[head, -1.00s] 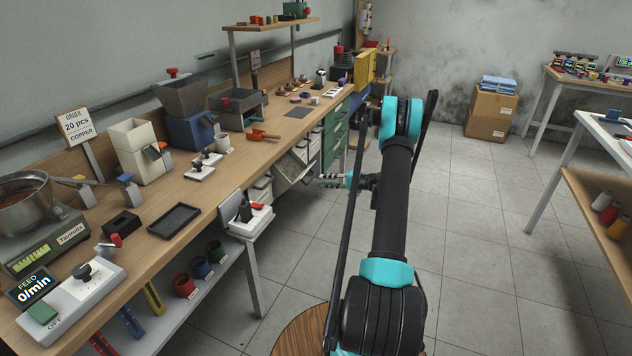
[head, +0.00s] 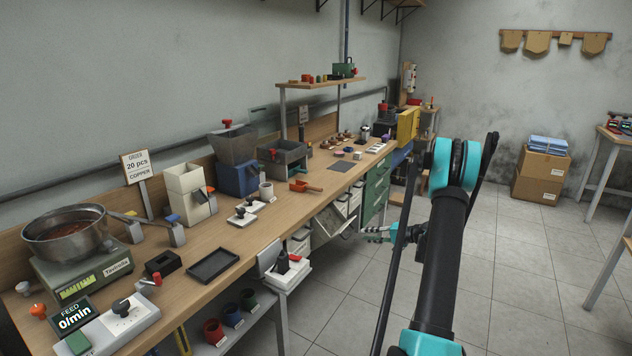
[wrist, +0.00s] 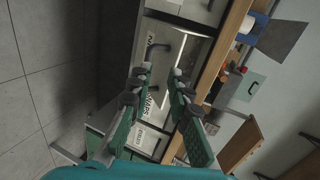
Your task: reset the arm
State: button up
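My arm stretches up the right half of the head view, bent at a turquoise joint. My gripper (head: 376,234) points left beside the front of the long wooden workbench (head: 225,225), below the level of its top. In the wrist view, the two green fingers of my gripper (wrist: 162,71) stand apart with nothing between them. In the head view, the gripper is small and partly dark against the bench legs and floor.
Green drawers (head: 376,190) stand near my gripper. Cardboard boxes (head: 541,174) sit at the back.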

jog(key=s+a+r+n+g+h, duration=0.2)
jog(key=s+a+r+h, duration=0.15)
jog(key=s+a, duration=0.4)
jog(key=s+a+r+n+g+h, duration=0.15)
jog(key=s+a+r, duration=0.3)
jog(key=s, duration=0.65)
jog(key=s+d+f+n+h, duration=0.1)
jog(key=s+h, duration=0.2)
jog(key=s, duration=0.8)
jog(key=s+d+f+n+h, duration=0.1)
jog(key=s+n+h, duration=0.1)
jog(key=s, duration=1)
jog(key=shift+d+h, duration=0.2)
jog(key=shift+h, duration=0.6)
